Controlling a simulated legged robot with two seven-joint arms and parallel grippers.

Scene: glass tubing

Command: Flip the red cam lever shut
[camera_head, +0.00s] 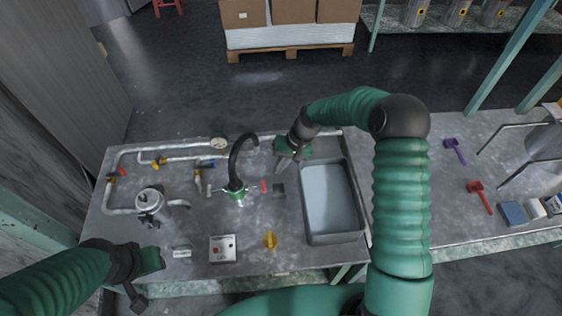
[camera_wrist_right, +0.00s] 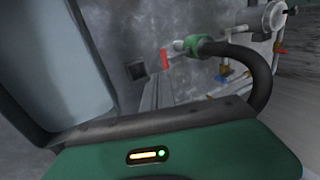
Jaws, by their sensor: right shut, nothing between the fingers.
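The red lever (camera_head: 264,186) is a small red piece beside the green base of the black gooseneck tap (camera_head: 236,188), left of the sink. In the right wrist view the red lever (camera_wrist_right: 165,60) sticks out near the end of the tap's green fitting (camera_wrist_right: 192,44). My right gripper (camera_head: 282,164) is shut and empty. It hangs above the bench, just above and right of the lever in the head view, and looks apart from it. My left gripper (camera_head: 141,290) is at the bench's front left, far from the lever; its fingers are unclear.
The sink basin (camera_head: 328,200) lies right of the lever. A dark square plate (camera_head: 278,189) is beside the lever.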

